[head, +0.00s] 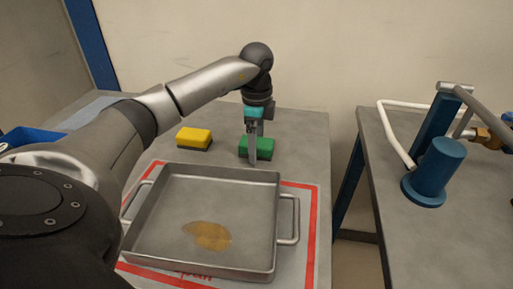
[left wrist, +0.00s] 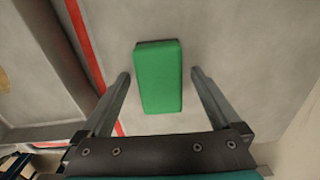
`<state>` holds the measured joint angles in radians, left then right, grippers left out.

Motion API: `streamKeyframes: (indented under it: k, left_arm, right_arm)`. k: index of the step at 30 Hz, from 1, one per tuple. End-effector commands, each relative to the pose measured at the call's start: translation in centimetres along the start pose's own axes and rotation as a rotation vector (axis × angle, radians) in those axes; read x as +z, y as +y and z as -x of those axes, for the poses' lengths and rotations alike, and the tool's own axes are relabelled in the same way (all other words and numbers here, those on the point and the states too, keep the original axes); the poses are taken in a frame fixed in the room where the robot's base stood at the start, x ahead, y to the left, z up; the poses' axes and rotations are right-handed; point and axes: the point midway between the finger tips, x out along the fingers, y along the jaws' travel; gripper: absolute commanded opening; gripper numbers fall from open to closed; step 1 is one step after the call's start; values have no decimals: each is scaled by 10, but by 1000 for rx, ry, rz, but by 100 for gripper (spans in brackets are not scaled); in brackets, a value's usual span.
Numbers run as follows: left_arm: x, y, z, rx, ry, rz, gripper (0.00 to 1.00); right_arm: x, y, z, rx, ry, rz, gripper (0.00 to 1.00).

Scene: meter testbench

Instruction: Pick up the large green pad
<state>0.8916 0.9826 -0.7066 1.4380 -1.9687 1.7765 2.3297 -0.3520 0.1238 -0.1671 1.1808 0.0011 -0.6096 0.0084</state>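The large green pad (head: 266,147) lies on the grey table behind the pan's back right corner. My left gripper (head: 252,158) points down over it and partly hides it in the head view. In the left wrist view, the green pad (left wrist: 158,76) lies between the two spread fingers of my left gripper (left wrist: 160,76), with a gap on each side. The gripper is open and holds nothing. My right gripper is not in view.
A metal pan (head: 288,222) with a brown stain stands on a red-bordered mat (head: 312,230) in front of the pad. A yellow sponge (head: 194,137) lies to the pad's left. A second table (head: 440,245) with a blue pump-like fixture (head: 432,170) stands right, across a gap.

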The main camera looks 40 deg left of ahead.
Motion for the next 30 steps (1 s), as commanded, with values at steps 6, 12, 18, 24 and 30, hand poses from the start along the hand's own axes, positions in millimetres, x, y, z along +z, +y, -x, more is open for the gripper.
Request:
streamKeyframes:
  k: [6,12,18,24,30]
  left_arm:
    - [0,0,0,0,0,0,73]
    - [0,0,0,0,0,0,50]
    - [0,0,0,0,1,0,28]
    - [0,0,0,0,1,0,8]
    - [0,0,1,0,1,0,8]
  right_arm:
    - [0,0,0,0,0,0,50]
    - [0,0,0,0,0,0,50]
    - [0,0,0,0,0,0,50]
    - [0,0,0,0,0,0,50]
    - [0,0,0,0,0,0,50]
